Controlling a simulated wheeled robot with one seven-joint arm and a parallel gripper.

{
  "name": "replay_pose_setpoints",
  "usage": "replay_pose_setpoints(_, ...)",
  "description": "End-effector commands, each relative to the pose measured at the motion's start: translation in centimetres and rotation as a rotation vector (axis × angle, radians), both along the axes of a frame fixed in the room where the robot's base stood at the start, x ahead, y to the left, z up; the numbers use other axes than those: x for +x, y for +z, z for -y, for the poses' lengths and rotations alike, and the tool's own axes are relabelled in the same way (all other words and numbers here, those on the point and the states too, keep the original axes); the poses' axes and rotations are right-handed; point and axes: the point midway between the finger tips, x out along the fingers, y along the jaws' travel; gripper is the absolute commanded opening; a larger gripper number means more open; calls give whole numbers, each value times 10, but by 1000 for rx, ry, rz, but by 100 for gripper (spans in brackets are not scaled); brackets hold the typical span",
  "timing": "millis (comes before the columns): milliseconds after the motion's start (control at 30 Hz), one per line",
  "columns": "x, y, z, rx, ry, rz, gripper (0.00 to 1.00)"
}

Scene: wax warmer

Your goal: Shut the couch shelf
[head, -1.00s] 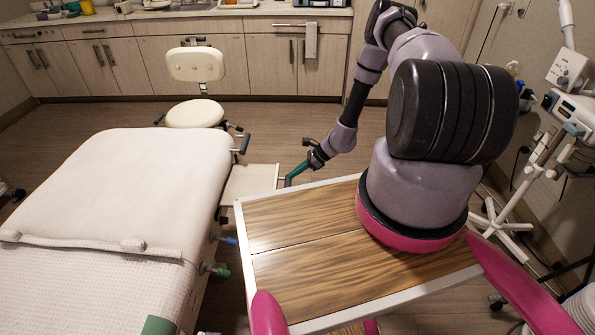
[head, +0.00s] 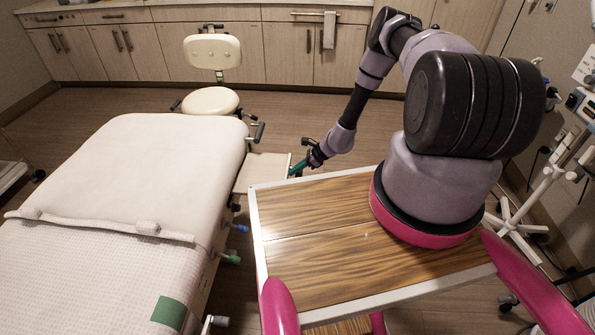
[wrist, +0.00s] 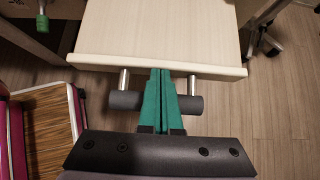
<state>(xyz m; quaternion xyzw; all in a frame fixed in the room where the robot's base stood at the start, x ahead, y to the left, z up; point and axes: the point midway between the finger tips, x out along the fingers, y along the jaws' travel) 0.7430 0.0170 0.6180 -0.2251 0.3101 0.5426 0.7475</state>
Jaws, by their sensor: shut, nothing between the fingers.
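The couch shelf (head: 262,172) is a flat cream board sticking out from the right side of the white couch (head: 150,165). In the wrist view the shelf (wrist: 160,35) fills the top middle, with its front edge facing my gripper. A dark grey bar handle (wrist: 124,100) stands off that edge on two metal posts. My gripper (wrist: 165,70) has its green fingers together and empty. They lie across the middle of the handle, hiding it, with the tips at the shelf's front edge; contact is hard to tell. In the head view my gripper (head: 292,173) is at the shelf's outer edge.
My wood-topped base is close to the couch's right side. A cream stool (head: 211,102) stands behind the couch end, near the shelf. A wheeled stand (head: 535,190) is at the right. Cabinets (head: 180,50) line the back wall. Floor behind the shelf is clear.

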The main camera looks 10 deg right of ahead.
Motion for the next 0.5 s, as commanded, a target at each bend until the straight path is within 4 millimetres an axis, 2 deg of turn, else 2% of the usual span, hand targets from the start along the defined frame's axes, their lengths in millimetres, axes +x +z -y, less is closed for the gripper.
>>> replay_pose_setpoints(500, 38, 0, -121, 2, 5, 3, 0)
